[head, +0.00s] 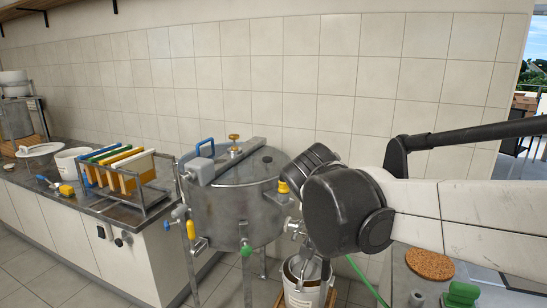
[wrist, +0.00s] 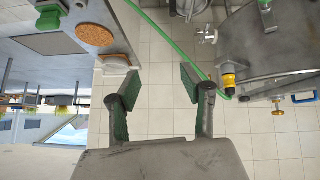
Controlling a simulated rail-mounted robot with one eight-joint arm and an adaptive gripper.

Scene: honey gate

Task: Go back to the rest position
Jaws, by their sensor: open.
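My gripper (wrist: 160,88) is open in the wrist view. Its two fingers with green inner pads stand apart, with only pale tiles between them. No object is between the fingers. In the head view my arm reaches in from the right, and its dark wrist is to the right of the steel tank (head: 232,212). My fingers cannot be made out clearly there. The tank also shows at the right of the wrist view (wrist: 290,45), apart from my fingers.
A white bucket (head: 293,298) stands below my wrist. A green hose (head: 366,279) hangs close by. A cork mat (head: 429,264) and a green object (head: 462,293) lie on the right counter. A frame rack (head: 150,199) stands on the left counter. The tiled wall is behind.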

